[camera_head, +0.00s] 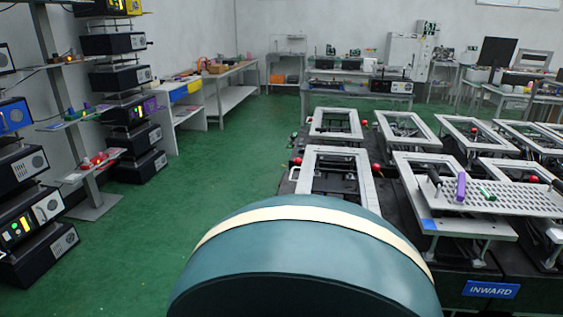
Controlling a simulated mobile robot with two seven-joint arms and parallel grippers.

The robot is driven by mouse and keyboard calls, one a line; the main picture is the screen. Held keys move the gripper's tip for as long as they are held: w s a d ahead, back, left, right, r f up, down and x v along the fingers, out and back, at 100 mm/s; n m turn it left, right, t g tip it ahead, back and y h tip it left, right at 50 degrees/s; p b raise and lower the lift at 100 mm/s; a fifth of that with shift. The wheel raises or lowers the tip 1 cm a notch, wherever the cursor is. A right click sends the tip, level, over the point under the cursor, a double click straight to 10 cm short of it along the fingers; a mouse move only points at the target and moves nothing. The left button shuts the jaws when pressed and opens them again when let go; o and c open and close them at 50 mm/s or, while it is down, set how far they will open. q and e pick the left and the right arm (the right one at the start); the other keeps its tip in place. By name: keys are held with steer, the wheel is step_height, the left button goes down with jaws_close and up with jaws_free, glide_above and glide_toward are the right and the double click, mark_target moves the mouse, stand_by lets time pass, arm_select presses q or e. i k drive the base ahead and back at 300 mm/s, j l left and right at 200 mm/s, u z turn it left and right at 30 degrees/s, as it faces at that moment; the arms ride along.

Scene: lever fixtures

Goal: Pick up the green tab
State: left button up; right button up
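A small green piece (487,195), which looks like the green tab, lies on a perforated light-grey plate (520,203) at the right. A purple upright piece (461,187) stands just left of it, and a black handle (434,176) stands further left. The green piece is small in the picture, so its exact shape cannot be told. Neither of my grippers is in view.
Rows of light-grey frame fixtures (404,161) with red-knobbed levers (473,130) fill the right side. A blue sign (490,289) reads INWARD. Shelves with black boxes (120,79) line the left wall. The green floor (240,150) is open between them.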

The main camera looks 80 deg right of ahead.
mark_target(484, 191)
steer(key=z, duration=3.95)
